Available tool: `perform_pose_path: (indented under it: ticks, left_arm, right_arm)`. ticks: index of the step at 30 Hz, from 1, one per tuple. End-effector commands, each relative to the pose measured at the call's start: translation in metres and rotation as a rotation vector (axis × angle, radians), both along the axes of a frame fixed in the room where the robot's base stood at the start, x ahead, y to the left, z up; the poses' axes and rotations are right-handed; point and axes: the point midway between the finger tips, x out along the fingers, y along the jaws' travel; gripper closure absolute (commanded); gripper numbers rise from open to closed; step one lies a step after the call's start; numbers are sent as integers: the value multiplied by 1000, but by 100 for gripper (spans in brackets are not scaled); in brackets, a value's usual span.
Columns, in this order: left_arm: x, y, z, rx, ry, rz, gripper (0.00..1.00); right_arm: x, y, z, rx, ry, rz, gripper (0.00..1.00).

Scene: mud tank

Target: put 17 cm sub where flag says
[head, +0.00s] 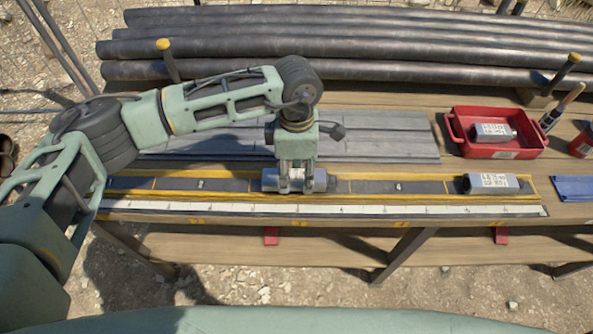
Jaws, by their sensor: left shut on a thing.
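A grey metal cylindrical sub (270,181) lies along the long yellow-edged tray (140,194), near its middle. My left gripper (296,187) points down and is shut on this sub, hiding its middle part. A second grey sub (490,184) with a printed white label lies at the right end of the same tray. A third labelled sub (492,132) lies in a red bin (463,131). Two small red tags (271,236) and (501,235) hang below the bench's front edge; I cannot read any writing on them. My right gripper is not in view.
A white ruler strip (400,210) with marks runs along the front of the tray. Grey slats (390,140) and several dark pipes (380,48) lie behind. A red cup (582,142), a brush (560,108) and a blue cloth (572,188) are at right.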

Motion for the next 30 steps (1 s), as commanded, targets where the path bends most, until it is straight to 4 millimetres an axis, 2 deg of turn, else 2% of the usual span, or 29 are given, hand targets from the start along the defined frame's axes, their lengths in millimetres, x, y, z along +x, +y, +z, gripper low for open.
perform_pose_path:
  ticks: [13,14,21,27,30]
  left_arm:
    - [0,0,-2,-1,-1,0,100]
    - [0,0,-2,-1,-1,0,56]
    - [0,0,-3,0,0,0,37]
    - [0,0,-3,0,0,0,37]
    - [0,0,-4,1,1,0,29]
  right_arm:
    - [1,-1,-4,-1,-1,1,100]
    - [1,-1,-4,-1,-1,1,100]
    - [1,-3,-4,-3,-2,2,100]
    - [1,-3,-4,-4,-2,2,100]
    - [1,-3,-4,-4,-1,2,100]
